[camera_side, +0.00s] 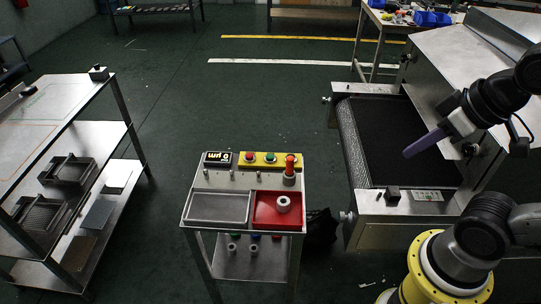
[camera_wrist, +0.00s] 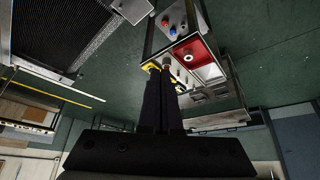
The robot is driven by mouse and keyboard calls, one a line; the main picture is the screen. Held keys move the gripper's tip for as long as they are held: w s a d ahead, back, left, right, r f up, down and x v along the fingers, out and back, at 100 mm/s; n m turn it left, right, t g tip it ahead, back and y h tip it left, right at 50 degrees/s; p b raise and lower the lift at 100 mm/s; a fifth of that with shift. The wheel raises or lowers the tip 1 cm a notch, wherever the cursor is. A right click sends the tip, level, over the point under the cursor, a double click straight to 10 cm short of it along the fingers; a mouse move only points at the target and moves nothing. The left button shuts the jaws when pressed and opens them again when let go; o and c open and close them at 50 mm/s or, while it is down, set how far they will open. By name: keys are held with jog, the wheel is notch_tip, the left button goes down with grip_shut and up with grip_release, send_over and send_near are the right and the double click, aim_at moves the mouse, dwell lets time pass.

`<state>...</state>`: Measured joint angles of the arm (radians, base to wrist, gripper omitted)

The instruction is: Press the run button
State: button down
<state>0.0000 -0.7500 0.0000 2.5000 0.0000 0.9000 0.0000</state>
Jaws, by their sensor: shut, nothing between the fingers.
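A yellow button panel (camera_side: 258,162) sits at the back of the small steel cart's top in the side view. It bears a red button (camera_side: 249,156) and a green button (camera_side: 269,157); which one is the run button cannot be read. In the wrist view a bit of the yellow panel (camera_wrist: 150,66) shows beside the fingertips, its buttons mostly hidden. My gripper (camera_side: 407,153) is shut and empty, in the air over the conveyor, to the right of the cart and apart from the panel. Its dark fingers lie together in the wrist view (camera_wrist: 160,73).
The cart (camera_side: 222,181) also carries a display (camera_side: 217,157), a red-topped post (camera_side: 290,165), a grey tray (camera_side: 219,207) and a red tray (camera_side: 266,213) with a white ring. The conveyor (camera_side: 395,135) and its hood stand right. A shelf rack (camera_side: 88,135) stands left.

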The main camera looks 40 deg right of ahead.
dwell(0.8)
jog(key=w+a+r+m+t+y, duration=0.1)
jog(key=w+a+r+m+t, duration=0.2)
jog(key=w, duration=0.9)
jog(key=w+r+m+t, duration=0.4)
jog(key=w+r, duration=0.1)
jog(key=w, duration=0.7)
jog(key=w+d+f+m+g+h, duration=0.1)
jog(key=w+d+f+m+h, duration=0.15)
jog(key=w+f, duration=0.65)
notch_tip(320, 180, down, 12)
jog(key=w+a+m+g, duration=0.1)
jog(key=w+a+g, duration=0.1)
jog(key=shift+w+g, duration=0.3)
jog(key=shift+a, duration=0.1)
